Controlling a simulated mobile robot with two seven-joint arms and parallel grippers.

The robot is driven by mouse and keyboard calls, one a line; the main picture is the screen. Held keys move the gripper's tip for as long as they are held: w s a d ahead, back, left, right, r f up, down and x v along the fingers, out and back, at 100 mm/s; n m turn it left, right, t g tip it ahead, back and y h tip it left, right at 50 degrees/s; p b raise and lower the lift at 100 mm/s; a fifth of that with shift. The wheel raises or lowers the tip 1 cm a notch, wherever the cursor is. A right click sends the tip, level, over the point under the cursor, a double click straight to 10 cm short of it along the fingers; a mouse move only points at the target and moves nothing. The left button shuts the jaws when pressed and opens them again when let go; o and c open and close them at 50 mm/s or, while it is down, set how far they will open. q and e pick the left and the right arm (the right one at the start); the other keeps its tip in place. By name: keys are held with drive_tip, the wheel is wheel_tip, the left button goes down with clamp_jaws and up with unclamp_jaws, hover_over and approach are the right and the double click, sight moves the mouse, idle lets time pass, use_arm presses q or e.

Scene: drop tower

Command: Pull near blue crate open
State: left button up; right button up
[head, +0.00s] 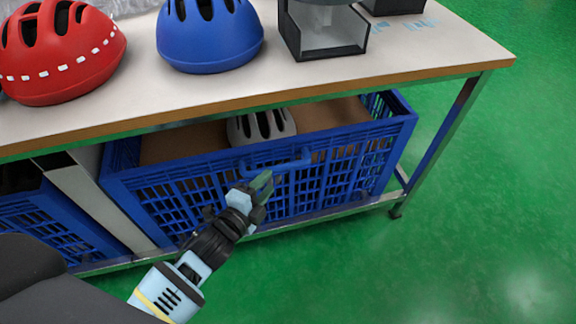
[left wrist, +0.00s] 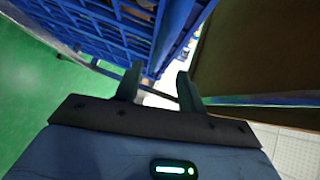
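The near blue crate (head: 330,175) sits on the lower shelf under the table. Its lattice front wall faces me, with a blue handle (head: 290,164) at the middle of the upper rim. My left gripper (head: 262,184) is at the front wall, just below and left of the handle. In the left wrist view its fingers (left wrist: 160,75) are apart, with the crate's blue rim (left wrist: 172,35) beyond and between them. I cannot tell whether they touch the crate. My right gripper is not in view.
A white helmet (head: 260,125) and brown board lie in the crate. The table top (head: 370,70) overhangs it, with red (head: 60,60) and blue (head: 208,40) helmets on top. Another blue crate (head: 50,225) stands to the left. A metal leg (head: 445,135) stands right. Green floor in front is clear.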

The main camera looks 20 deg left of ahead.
sight(278, 171)
use_arm(q)
drive_tip(key=shift+w, duration=0.2)
drive_tip(key=b+x, duration=0.2)
drive_tip(key=x, duration=0.5)
drive_tip(key=shift+f, duration=0.1)
drive_tip(key=shift+w, duration=0.1)
drive_tip(key=c, duration=0.7)
clamp_jaws()
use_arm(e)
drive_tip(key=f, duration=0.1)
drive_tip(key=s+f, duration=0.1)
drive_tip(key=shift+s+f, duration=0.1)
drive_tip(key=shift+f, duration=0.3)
